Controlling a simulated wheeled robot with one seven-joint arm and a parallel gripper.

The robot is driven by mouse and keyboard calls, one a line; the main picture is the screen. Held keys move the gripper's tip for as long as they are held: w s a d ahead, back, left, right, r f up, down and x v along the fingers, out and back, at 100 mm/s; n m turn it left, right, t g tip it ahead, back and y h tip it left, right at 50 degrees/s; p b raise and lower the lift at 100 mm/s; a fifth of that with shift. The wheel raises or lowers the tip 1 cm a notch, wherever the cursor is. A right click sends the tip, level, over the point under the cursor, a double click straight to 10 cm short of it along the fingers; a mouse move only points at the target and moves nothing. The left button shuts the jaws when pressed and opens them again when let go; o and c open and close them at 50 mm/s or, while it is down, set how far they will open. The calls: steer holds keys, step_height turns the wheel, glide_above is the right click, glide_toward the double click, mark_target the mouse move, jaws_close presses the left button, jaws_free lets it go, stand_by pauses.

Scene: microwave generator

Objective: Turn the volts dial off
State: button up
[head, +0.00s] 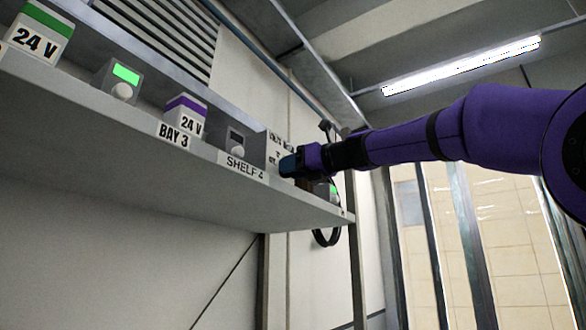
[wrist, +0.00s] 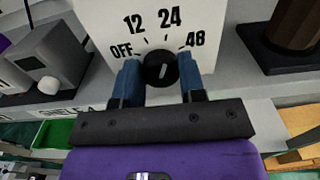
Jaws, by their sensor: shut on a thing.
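The volts dial (wrist: 160,69) is a black round knob on a white panel (wrist: 206,20) marked OFF, 12, 24 and 48 in the wrist view. Its white pointer line tilts up and slightly right, roughly toward 24. My gripper (wrist: 159,75) has its two blue fingers on the left and right sides of the dial, shut on it. In the head view my gripper (head: 289,166) is at the right part of the shelf, in front of the white panel (head: 276,146). The dial itself is hidden there.
The grey shelf (head: 110,120) holds a grey box with a green screen (head: 123,76), 24 V boxes (head: 187,107) and another grey knob box (head: 238,142). A dark base with a brown cylinder (wrist: 297,22) stands right of the panel. A black cable (head: 326,237) hangs below the shelf.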

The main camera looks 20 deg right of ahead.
steer(key=shift+n, duration=0.3)
steer(key=shift+a+f+n, duration=0.1)
steer(key=shift+n, duration=4.2)
steer(key=shift+a+f+n, duration=0.1)
steer(key=shift+n, duration=4.2)
steer(key=o, duration=0.9)
steer(key=shift+s+d+f, duration=0.1)
steer(key=shift+s, duration=0.05)
